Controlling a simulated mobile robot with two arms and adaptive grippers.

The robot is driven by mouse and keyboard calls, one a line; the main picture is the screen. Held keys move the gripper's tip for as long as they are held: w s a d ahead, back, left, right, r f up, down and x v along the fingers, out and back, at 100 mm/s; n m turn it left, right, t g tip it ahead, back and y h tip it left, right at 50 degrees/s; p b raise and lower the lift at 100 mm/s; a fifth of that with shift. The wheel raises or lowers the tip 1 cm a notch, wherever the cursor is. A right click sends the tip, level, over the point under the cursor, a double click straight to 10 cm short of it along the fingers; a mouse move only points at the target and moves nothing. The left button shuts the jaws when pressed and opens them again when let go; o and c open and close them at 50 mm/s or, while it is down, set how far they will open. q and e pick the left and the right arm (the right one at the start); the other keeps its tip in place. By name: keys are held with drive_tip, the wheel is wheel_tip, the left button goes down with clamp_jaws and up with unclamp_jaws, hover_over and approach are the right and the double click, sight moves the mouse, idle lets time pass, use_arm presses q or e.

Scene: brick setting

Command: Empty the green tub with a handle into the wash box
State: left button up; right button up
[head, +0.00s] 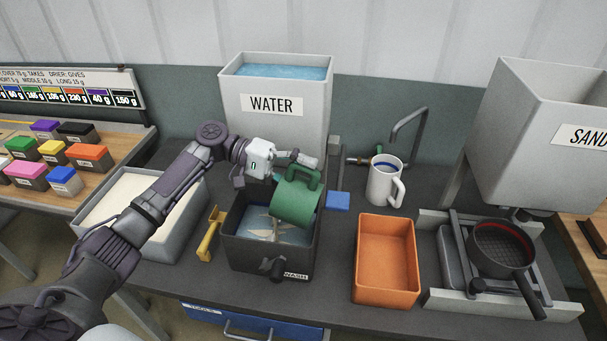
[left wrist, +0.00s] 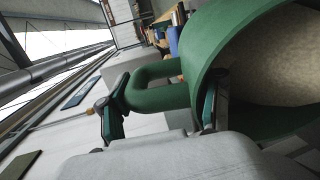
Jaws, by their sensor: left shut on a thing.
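The green tub with a handle (head: 296,202) is tilted over the dark wash box (head: 243,252), above its back right part. My left gripper (head: 291,167) is shut on the tub's handle. In the left wrist view, the fingers of my left gripper (left wrist: 163,106) are either side of the handle loop, and the tub (left wrist: 210,50) shows a beige surface within its rim; I cannot tell how much is in it. The wash box holds bluish water with a pale patch under the tub. My right gripper is not in view.
A white WATER tank (head: 302,110) stands behind the wash box. An orange tray (head: 386,292), white mug (head: 382,186) and sieve (head: 500,246) are right. Dark counter shows between them.

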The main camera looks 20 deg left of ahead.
sight(298, 187)
use_arm(q)
drive_tip(key=shift+a+f+h+b, duration=0.15)
drive_tip(key=shift+a+f+b, duration=0.1)
drive_tip(key=shift+f+b, duration=0.7)
drive_tip(key=shift+a+f+h+b, duration=0.15)
drive_tip(key=shift+a+f+b, duration=0.1)
drive_tip(key=shift+f+b, duration=0.65)
drive_tip(key=shift+h, duration=0.9)
drive_tip(key=shift+s+a+r+p, duration=0.1)
drive_tip(key=shift+a+r+p, duration=0.25)
drive_tip(key=shift+r, duration=0.8)
drive_tip(key=shift+a+r+p, duration=0.3)
drive_tip(key=shift+r+p, duration=0.05)
drive_tip(key=shift+r, duration=0.8)
drive_tip(key=shift+s+a+r+p, duration=0.1)
drive_tip(key=shift+a+r+p, duration=0.25)
drive_tip(key=shift+r, duration=0.8)
drive_tip(key=a+r+y+b, duration=0.1)
drive_tip(key=a+r+b, duration=0.2)
drive_tip(key=a+r, duration=0.2)
drive_tip(key=shift+s+a, duration=0.3)
drive_tip(key=shift+a, duration=0.3)
